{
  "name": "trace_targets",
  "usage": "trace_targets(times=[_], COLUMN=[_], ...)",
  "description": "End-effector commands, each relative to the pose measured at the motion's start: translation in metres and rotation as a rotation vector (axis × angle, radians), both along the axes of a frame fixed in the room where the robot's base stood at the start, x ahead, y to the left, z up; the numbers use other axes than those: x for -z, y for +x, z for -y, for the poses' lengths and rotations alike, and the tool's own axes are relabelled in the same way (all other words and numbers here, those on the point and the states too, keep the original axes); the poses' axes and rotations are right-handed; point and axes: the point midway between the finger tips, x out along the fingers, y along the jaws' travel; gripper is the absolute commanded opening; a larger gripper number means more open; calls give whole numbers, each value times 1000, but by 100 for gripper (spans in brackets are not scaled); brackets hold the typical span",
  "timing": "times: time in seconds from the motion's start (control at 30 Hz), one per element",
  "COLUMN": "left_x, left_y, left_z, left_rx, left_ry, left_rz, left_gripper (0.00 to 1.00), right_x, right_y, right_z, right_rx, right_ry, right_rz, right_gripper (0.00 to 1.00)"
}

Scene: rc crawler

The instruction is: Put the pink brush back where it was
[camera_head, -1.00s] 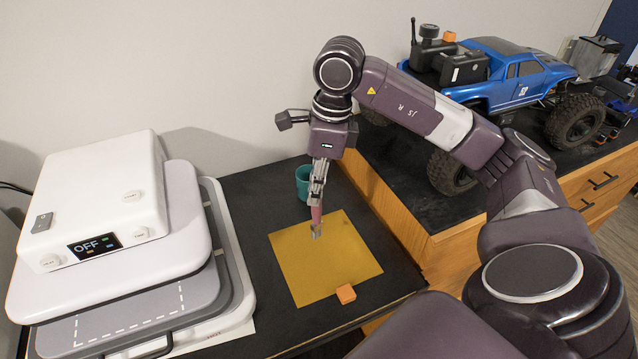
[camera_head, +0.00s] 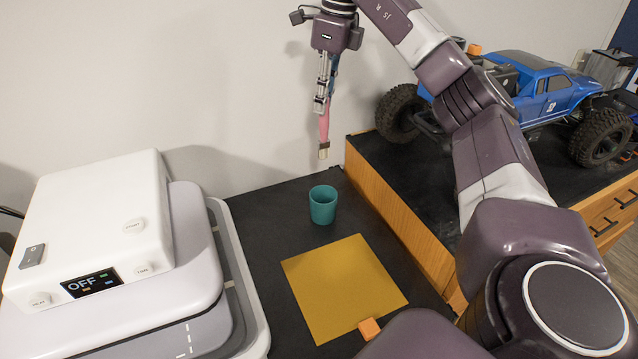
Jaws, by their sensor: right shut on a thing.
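The pink brush (camera_head: 324,127) hangs bristles down from my right gripper (camera_head: 323,98), which is shut on it. The brush is in the air, above and behind a teal cup (camera_head: 322,204) in the picture, apart from it. The cup stands upright on the black table, behind the yellow mat, and its opening faces up. The upper part of the brush is partly hidden by the gripper fingers. My left gripper is not in view.
A yellow mat (camera_head: 345,285) with an orange block (camera_head: 369,328) at its front edge lies on the black table (camera_head: 262,215). A white heat press (camera_head: 95,235) stands at left. A blue crawler truck (camera_head: 545,90) stands on the wooden cabinet (camera_head: 400,205) at right.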

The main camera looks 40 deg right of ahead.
Motion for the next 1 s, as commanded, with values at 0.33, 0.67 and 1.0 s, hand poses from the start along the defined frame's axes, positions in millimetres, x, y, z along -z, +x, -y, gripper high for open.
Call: trace_targets(times=[0.33,0.67,1.0], left_x=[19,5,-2], left_y=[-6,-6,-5], left_z=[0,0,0], left_rx=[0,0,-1], left_ry=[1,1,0], left_rz=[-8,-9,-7], left_gripper=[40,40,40], right_x=[64,129,164], right_y=[-1,-2,-1], right_z=[0,1,0], right_rx=[0,2,1], right_ry=[2,1,0], right_rz=[-5,-6,-4], right_gripper=[0,0,0])
